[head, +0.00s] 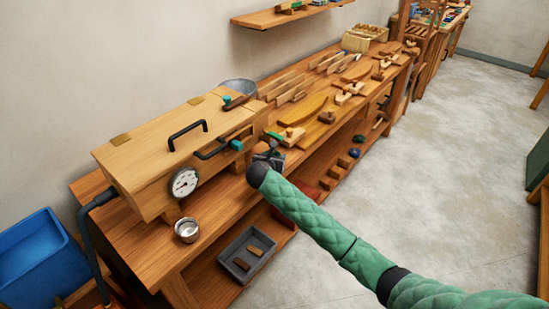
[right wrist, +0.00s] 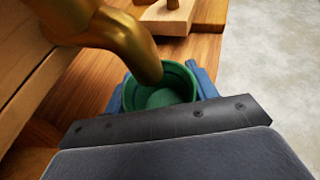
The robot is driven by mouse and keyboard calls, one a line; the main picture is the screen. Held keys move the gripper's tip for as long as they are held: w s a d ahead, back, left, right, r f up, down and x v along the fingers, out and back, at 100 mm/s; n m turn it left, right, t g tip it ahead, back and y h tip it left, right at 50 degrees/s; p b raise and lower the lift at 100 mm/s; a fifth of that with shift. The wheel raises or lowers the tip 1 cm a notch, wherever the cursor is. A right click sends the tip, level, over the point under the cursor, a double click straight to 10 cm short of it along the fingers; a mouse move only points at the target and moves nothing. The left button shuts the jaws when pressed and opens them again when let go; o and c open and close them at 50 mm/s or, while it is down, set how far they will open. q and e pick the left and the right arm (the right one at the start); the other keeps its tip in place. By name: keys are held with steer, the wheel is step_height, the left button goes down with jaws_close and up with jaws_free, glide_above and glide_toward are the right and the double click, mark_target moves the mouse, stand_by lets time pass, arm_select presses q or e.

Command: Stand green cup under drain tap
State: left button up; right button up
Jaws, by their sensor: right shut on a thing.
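The green cup (right wrist: 170,94) stands between the blue fingers of my right gripper (right wrist: 160,90), which is shut on it. The brass drain tap (right wrist: 128,38) curves down in the right wrist view. Its spout end overlaps the left part of the cup's mouth; the exact height gap cannot be told. In the head view my right gripper (head: 267,158) is at the right end of the wooden box (head: 150,165), over the bench. The cup and tap are not clear there. Whether the cup's base touches the bench is hidden. My left gripper is not in view.
A gauge (head: 184,182) is on the box front. A metal tin (head: 187,230) stands at the bench's front edge. A grey tray (head: 247,255) is on the lower shelf. Wooden pieces (head: 300,115) fill the bench beyond. The floor (head: 420,150) to the right is clear.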

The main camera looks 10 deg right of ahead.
steer(key=shift+f, duration=0.2)
stand_by(0.3)
steer(key=o, duration=1.1)
